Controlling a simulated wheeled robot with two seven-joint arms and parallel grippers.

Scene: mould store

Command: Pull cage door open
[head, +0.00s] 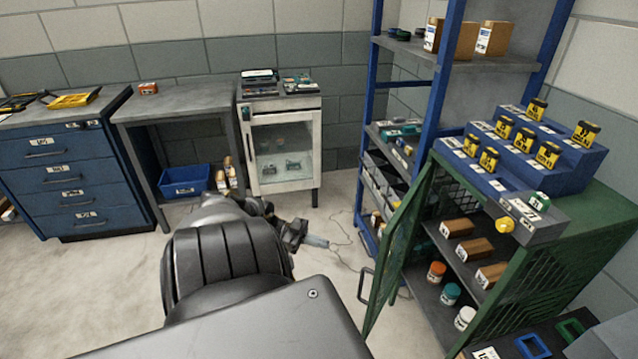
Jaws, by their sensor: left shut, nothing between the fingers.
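The green mesh cage door (402,240) stands ajar at the left side of the green cage cabinet (565,262). Its edge faces me, and a dark bar handle (362,287) sticks out from its left face. Inside the cabinet, shelves with brown boxes and small jars show through the opening. My left gripper (325,243) is shut and empty, left of the door and apart from the handle in the picture. My left arm hides part of the floor. My right gripper is not in view.
A blue shelving rack (436,110) stands behind the door. A white glass-fronted cabinet (283,150), a grey table (180,102) and a blue drawer unit (75,180) line the back wall. Yellow-labelled blocks stand on a blue stepped stand (570,178). Floor left of the door is clear.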

